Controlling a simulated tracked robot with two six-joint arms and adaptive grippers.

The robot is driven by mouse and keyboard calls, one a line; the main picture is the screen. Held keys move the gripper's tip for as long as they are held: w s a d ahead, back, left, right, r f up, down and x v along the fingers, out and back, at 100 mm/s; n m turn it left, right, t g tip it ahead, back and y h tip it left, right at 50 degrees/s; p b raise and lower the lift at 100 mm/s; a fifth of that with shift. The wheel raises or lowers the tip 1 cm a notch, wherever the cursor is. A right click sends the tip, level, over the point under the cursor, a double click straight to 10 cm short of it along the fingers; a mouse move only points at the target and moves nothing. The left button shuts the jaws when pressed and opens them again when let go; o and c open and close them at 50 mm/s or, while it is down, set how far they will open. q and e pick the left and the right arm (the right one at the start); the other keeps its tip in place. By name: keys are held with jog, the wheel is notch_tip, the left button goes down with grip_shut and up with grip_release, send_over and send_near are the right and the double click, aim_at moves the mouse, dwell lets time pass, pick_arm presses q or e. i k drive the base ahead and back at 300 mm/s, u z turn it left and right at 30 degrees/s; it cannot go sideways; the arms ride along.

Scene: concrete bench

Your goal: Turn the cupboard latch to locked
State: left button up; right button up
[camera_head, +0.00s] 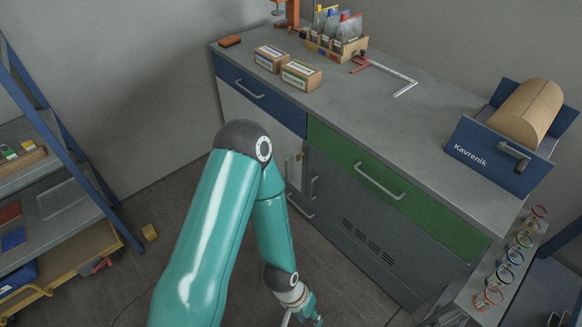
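The cupboard is the bench's lower front, with a pale door (233,105) on the left and a dark grey door (345,205) on the right. A small brass-coloured piece (299,157), perhaps the latch, sits near the seam between them, under the drawers. It is too small for me to tell which way it is turned. My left arm hides part of the pale door. My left gripper (309,314) is low at the bottom edge, in front of the bench and below the doors, partly cut off. Its fingers are unclear. My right gripper is out of view.
The bench top (400,125) holds two small boxes, a wooden organiser (337,46) and a roll in a blue holder (490,152). The green drawer's handle (379,182) sticks out. A rack of rings (505,262) stands right, shelving left. A yellow block (150,232) lies on the floor.

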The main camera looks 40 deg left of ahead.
aim_at(298, 155)
jog(key=u, duration=0.1)
jog(key=k, duration=1.3)
jog(key=u, duration=0.8)
jog(key=i, duration=1.85)
jog(key=z, duration=0.65)
